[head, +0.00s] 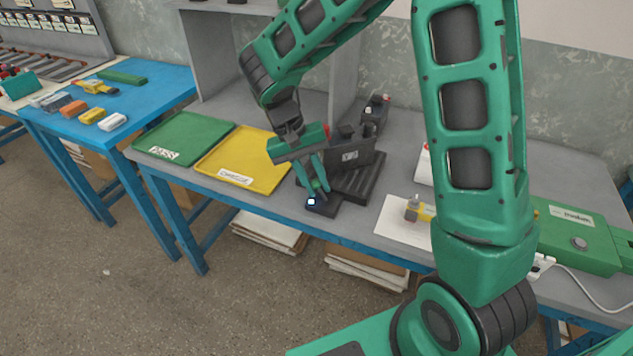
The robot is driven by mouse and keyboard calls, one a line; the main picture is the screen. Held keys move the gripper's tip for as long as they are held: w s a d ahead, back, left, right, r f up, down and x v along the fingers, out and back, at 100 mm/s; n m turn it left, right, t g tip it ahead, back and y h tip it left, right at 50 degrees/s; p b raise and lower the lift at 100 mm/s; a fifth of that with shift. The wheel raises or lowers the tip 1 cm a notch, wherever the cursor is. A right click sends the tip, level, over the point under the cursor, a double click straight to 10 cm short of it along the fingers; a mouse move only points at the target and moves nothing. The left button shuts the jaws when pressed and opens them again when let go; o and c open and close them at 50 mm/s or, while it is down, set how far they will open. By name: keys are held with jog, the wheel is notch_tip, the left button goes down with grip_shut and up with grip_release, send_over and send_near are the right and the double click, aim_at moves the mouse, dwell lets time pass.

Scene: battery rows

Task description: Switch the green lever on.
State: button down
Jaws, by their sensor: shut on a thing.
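A small dark switch box (322,209) stands at the front edge of the grey table, with a lit blue-white spot (311,201) on it. My gripper (317,185) points down just above this box. Its fingers are shut on a small green piece, which looks like the green lever (318,184). The fingers hide most of the lever, so I cannot tell its exact tilt.
A black labelled device (352,153) stands right behind the gripper. A yellow tray (245,150) and a green tray (190,132) lie to the left. A white sheet (392,222) with a small grey-yellow object (418,210) lies to the right, near a green machine (580,238).

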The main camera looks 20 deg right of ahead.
jog(key=c, duration=1.5)
grip_release()
jog(key=shift+c, duration=0.2)
jog(key=v, duration=1)
jog(key=shift+w+a+r, duration=0.2)
jog(key=shift+r, duration=0.15)
